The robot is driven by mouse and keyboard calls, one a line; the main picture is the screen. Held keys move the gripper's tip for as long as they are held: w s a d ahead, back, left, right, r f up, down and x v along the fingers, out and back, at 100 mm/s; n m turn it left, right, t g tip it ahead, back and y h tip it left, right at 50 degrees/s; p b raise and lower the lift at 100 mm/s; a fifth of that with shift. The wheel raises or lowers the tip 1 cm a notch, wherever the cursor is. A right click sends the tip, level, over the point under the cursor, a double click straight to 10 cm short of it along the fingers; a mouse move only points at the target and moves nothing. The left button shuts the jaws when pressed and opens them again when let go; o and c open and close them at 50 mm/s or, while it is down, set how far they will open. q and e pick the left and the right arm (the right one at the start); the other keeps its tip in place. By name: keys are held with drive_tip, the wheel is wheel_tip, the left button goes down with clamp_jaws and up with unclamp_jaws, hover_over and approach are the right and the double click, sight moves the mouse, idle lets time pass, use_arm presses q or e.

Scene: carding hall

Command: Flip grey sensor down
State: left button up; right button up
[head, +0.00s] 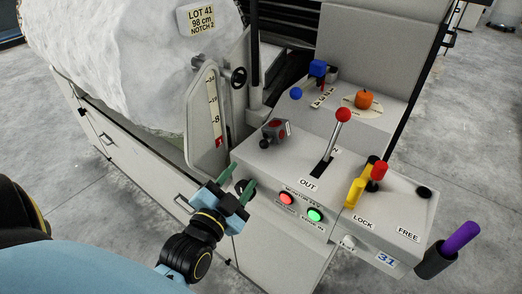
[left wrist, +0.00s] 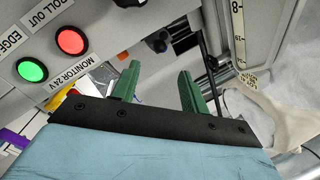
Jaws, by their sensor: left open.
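My right gripper is not in view.
The console carries a red-ball lever (head: 343,115), red (head: 286,199) and green (head: 315,215) lights, a yellow latch (head: 355,190), an orange knob (head: 365,99) and a blue part (head: 317,68). A scale plate (head: 208,115) and a white fibre roll (head: 120,60) stand left.

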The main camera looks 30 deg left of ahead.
sight(262, 147)
use_arm(q)
drive_tip(key=w, duration=0.3)
drive_tip(key=shift+w, duration=0.25)
drive_tip(key=w, duration=0.2)
drive_tip(key=w+a, duration=0.1)
drive_tip(key=w, duration=0.2)
drive_tip(key=w+b, duration=0.1)
drive_tip(key=w, duration=0.2)
drive_tip(key=shift+a, duration=0.2)
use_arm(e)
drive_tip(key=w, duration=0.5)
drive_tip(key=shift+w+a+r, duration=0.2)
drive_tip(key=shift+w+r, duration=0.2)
use_arm(q)
drive_tip(key=shift+r, duration=0.1)
drive_tip(key=shift+c, duration=0.3)
clamp_jaws()
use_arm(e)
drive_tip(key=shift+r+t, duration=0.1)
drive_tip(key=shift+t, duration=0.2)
